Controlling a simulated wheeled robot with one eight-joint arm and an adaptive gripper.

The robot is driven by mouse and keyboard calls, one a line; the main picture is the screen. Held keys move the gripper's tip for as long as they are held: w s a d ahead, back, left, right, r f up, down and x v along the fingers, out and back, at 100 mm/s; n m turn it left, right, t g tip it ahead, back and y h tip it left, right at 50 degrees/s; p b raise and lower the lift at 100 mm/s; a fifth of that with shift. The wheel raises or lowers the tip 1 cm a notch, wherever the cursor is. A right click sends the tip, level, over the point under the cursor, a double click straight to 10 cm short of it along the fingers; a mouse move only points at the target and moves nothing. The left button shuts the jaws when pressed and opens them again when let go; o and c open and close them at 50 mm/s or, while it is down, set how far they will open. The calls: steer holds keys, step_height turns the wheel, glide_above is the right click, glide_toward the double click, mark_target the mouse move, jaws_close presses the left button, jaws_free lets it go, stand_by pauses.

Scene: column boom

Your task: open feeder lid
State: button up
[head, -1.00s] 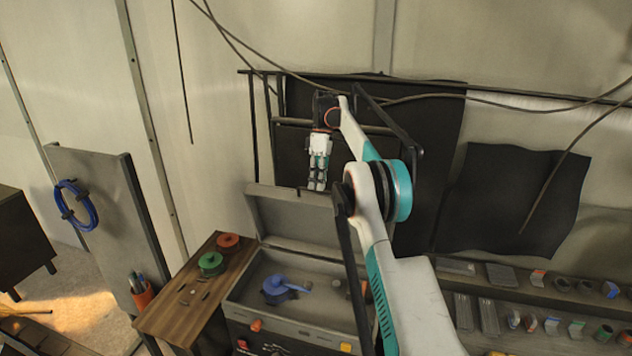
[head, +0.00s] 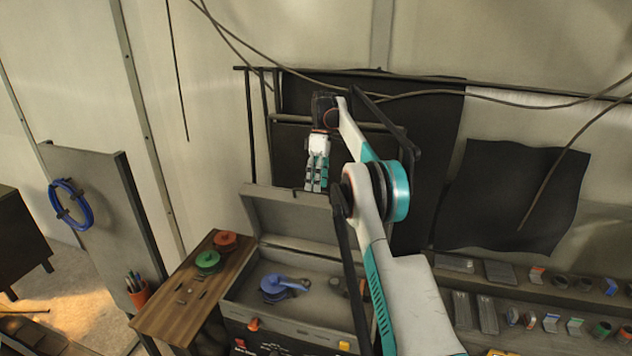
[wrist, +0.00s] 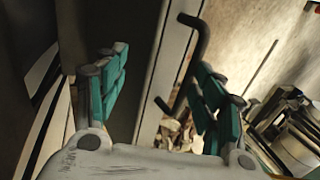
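The feeder is a grey box (head: 232,292) with its lid (head: 283,218) raised upright at the back in the head view. My gripper (head: 315,180) points down at the lid's top edge. In the wrist view my gripper (wrist: 160,62) is open, its teal fingers apart. The pale edge of the lid (wrist: 158,75) runs between the fingers. A dark bent handle (wrist: 187,62) on it lies close to the right finger; I cannot tell whether they touch. Nothing is clamped between the fingers.
A blue reel (head: 283,288) lies inside the box. A wooden side table (head: 172,308) with green and orange reels stands to its left. A dark panel (head: 435,120) hangs behind my arm, with cables above. Shelves of small parts are at right.

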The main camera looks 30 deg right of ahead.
steer(key=shift+d+f, duration=0.1)
steer(key=shift+f, duration=0.1)
steer(key=shift+c, duration=0.9)
steer(key=shift+s, duration=0.15)
